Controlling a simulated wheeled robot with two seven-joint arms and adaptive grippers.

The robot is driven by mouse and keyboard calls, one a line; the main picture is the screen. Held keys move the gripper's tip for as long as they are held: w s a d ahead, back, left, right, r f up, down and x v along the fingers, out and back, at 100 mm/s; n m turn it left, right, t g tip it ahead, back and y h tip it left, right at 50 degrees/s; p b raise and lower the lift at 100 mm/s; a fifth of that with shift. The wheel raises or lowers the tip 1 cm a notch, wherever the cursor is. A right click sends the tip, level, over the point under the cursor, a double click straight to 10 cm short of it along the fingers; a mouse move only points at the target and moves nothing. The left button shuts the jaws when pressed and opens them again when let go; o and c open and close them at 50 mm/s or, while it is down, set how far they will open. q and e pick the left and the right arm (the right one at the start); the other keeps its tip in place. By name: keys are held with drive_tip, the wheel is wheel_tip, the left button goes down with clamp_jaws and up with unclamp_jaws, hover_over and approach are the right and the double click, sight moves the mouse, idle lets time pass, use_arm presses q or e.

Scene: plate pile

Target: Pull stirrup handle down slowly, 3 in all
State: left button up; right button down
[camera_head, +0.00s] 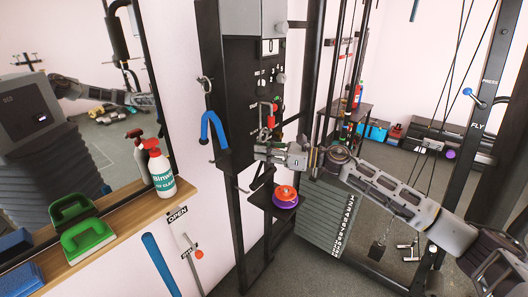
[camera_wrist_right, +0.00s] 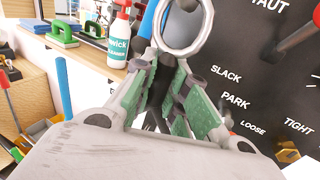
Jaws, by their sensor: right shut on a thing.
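My right gripper (camera_head: 260,153) is in front of the black machine panel (camera_head: 240,102). In the right wrist view its green-padded fingers (camera_wrist_right: 168,95) are shut on a dark, narrow part just below a metal ring (camera_wrist_right: 183,25). This looks like the stirrup handle, but the fingers hide most of it. A blue inverted-V handle (camera_head: 213,130) hangs from a metal link left of the gripper, apart from it. A red clip (camera_head: 267,112) shows on the panel above the gripper. My left gripper is not in view.
A wooden ledge (camera_head: 125,215) at left carries a spray bottle (camera_head: 160,170) and green-handled brush (camera_head: 87,238). A mirror is behind it. Black frame posts and cables are at right.

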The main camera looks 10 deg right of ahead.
sight(268, 132)
drive_tip(key=shift+r+p, duration=0.6)
drive_tip(key=shift+r, duration=0.45)
drive_tip(key=shift+r+p, duration=0.65)
drive_tip(key=shift+r, duration=0.45)
drive_tip(key=shift+r+p, duration=0.7)
drive_tip(key=shift+r, duration=0.45)
drive_tip(key=shift+r+p, duration=0.7)
drive_tip(key=shift+r, duration=0.55)
